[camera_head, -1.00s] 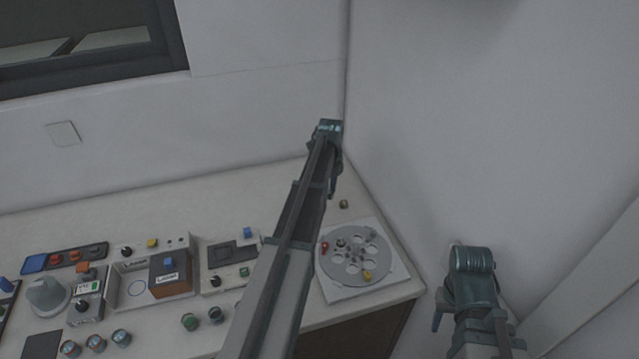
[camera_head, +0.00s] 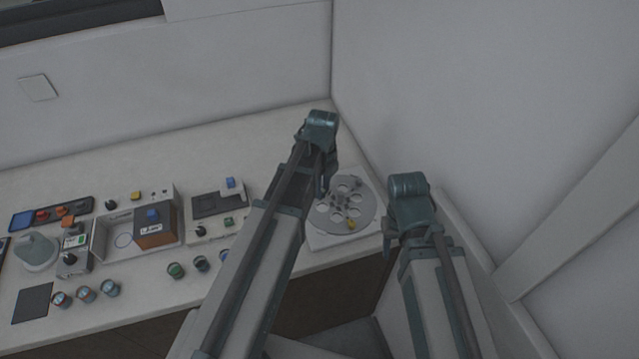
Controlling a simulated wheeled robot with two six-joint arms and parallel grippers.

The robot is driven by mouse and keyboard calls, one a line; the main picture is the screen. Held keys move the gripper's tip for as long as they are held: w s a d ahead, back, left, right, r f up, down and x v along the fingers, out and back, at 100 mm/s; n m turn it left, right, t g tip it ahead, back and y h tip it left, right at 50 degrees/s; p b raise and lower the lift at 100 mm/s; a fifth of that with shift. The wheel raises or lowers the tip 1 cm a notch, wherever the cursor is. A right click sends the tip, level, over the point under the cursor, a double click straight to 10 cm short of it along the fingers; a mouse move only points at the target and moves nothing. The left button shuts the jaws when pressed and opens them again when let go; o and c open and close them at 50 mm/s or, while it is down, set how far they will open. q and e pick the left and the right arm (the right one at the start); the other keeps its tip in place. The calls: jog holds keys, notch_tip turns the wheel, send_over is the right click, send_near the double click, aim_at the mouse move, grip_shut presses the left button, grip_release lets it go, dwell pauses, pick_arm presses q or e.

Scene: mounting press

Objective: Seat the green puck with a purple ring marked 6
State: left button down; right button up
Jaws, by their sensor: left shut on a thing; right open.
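My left gripper (camera_head: 322,192) points down at the left edge of the round grey plate with holes (camera_head: 318,218). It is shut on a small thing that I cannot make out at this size. My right gripper (camera_head: 388,243) points down beside the counter's right end, right of the plate; it is open and apart from the plate. I cannot pick out the green puck with a purple ring; no ring or number is readable. A yellow piece (camera_head: 351,224) sits at the plate's front, and small grey pieces stand near its middle.
A press-like unit with an orange-brown block (camera_head: 155,232) and a second panel (camera_head: 217,204) stand left on the counter. Several round jars (camera_head: 175,270) line the front edge. A grey dome (camera_head: 36,250) is far left. Walls close off the back and right.

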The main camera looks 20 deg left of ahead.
aim_at(322, 208)
pick_arm(q)
jog(key=shift+f, duration=0.2)
jog(key=shift+f+b, duration=3.1)
jog(key=shift+b, duration=0.1)
jog(key=shift+c, duration=2.4)
grip_release()
jog(key=shift+r, duration=0.1)
notch_tip(322, 208, up, 14)
jog(key=p, duration=1.4)
jog(key=shift+f, duration=0.2)
